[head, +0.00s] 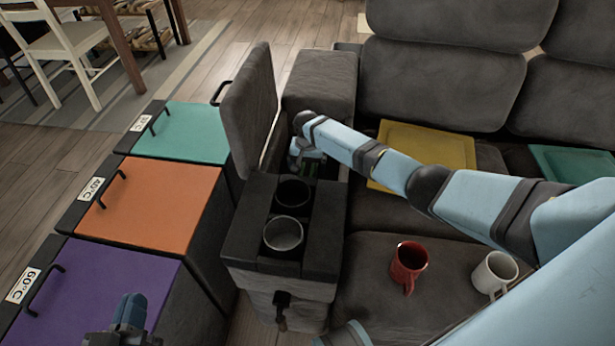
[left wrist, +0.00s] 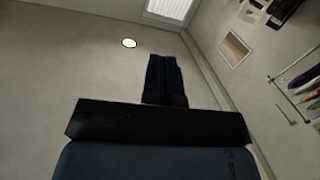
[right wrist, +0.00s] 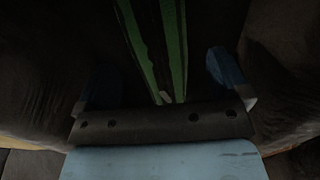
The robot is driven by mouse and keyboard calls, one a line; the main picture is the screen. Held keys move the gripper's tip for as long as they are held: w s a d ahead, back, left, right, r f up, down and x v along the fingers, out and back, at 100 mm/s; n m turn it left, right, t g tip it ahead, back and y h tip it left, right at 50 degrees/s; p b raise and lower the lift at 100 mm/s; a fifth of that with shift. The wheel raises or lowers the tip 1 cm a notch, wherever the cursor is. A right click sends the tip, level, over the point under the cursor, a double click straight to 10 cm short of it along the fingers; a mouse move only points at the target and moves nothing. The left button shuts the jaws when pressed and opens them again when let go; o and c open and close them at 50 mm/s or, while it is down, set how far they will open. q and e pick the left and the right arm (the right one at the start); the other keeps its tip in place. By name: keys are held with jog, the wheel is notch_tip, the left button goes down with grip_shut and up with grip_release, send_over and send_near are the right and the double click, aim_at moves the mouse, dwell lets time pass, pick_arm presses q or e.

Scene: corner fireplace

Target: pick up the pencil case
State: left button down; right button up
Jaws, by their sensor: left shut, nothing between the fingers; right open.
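The pencil case (right wrist: 172,45), dark with green stripes, lies between the two blue fingers of my right gripper (right wrist: 163,76) in the right wrist view. That gripper is open, with a finger apart on either side of the case. In the head view my right gripper (head: 308,160) is down in the open compartment of the sofa armrest, and the arm and compartment walls hide most of the case. My left gripper (head: 130,312) is shut and empty above the purple bin at the lower left. Its closed fingers also show in the left wrist view (left wrist: 165,80).
The armrest lid (head: 250,108) stands raised left of the compartment. Cup holders (head: 284,235) are in front of it. A red mug (head: 408,265) and a white mug (head: 494,272) stand on the sofa seat. Purple, orange (head: 150,205) and teal bins line the left.

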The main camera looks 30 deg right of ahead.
aim_at(307, 169)
notch_tip(307, 169, down, 4)
jog(key=shift+d+f+b, duration=0.1)
jog(key=shift+b, duration=0.8)
pick_arm(q)
jog(key=r+t+h, duration=0.1)
jog(key=r, duration=0.1)
jog(key=d+r+t+h, duration=0.1)
jog(key=r, duration=0.1)
jog(key=shift+s+d+r, duration=0.1)
jog(key=shift+d, duration=0.1)
pick_arm(e)
jog(key=shift+c, duration=0.3)
jog(key=c, duration=1)
